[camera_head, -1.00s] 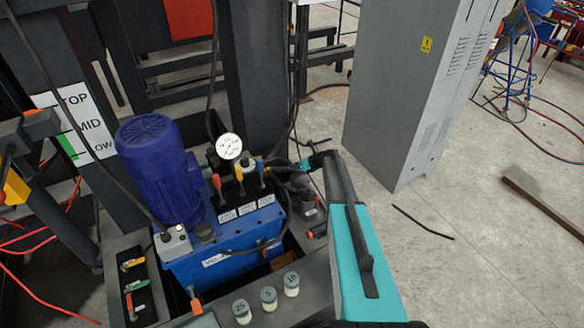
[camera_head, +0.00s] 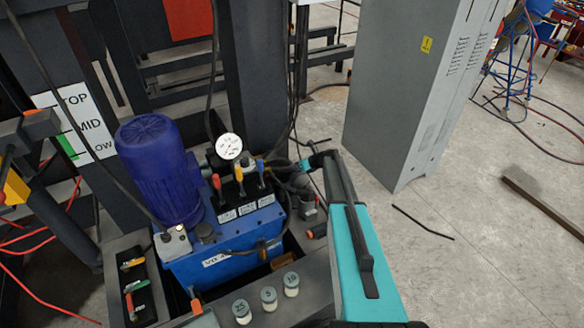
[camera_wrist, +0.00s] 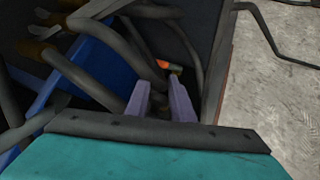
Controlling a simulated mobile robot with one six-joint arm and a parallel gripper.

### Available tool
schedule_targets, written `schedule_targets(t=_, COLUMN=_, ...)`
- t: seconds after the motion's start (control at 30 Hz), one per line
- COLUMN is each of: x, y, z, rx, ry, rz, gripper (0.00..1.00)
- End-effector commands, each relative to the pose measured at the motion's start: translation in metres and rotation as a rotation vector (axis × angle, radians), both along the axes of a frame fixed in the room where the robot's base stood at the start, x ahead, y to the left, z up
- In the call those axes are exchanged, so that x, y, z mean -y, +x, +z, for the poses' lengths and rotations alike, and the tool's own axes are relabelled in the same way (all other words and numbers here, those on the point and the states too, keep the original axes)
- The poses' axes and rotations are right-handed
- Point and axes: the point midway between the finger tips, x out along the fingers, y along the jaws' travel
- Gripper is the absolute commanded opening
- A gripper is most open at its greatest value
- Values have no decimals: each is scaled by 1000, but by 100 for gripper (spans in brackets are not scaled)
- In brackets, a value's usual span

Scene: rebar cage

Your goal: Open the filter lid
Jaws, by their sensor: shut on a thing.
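My gripper (camera_wrist: 160,95) shows in the wrist view as two purple-grey fingers pointing down among dark hoses. It is shut on a dark part that seems to be the filter lid; that part is mostly hidden between the fingers, so I cannot tell how far it is open. A small orange-tipped piece (camera_wrist: 165,64) shows just beyond the fingertips. In the head view my teal arm reaches up beside the blue hydraulic unit (camera_head: 225,262), and the fingers are hidden there.
The purple-blue motor (camera_head: 160,170), pressure gauge (camera_head: 229,146) and coloured levers (camera_head: 238,175) crowd the unit. Hoses (camera_wrist: 150,55) run close around my fingers. A grey cabinet (camera_head: 415,90) stands behind right; the floor (camera_head: 480,240) is mostly clear.

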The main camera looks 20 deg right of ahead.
Motion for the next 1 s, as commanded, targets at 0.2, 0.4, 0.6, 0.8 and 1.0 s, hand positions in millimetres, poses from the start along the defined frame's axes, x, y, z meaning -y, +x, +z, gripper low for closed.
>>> schedule_targets(t=0.2, x=7, y=-13, z=-21, rx=-24, ry=-19, rz=4, gripper=0)
schedule_targets(t=0.4, x=6, y=-13, z=-21, rx=-24, ry=-19, rz=6, gripper=38)
schedule_targets(t=0.6, x=2, y=-13, z=-20, rx=-25, ry=-17, rz=13, gripper=41)
schedule_targets(t=0.8, x=0, y=-12, z=-20, rx=-25, ry=-17, rz=17, gripper=41)
schedule_targets(t=1.0, x=1, y=-14, z=-19, rx=-25, ry=-17, rz=17, gripper=41)
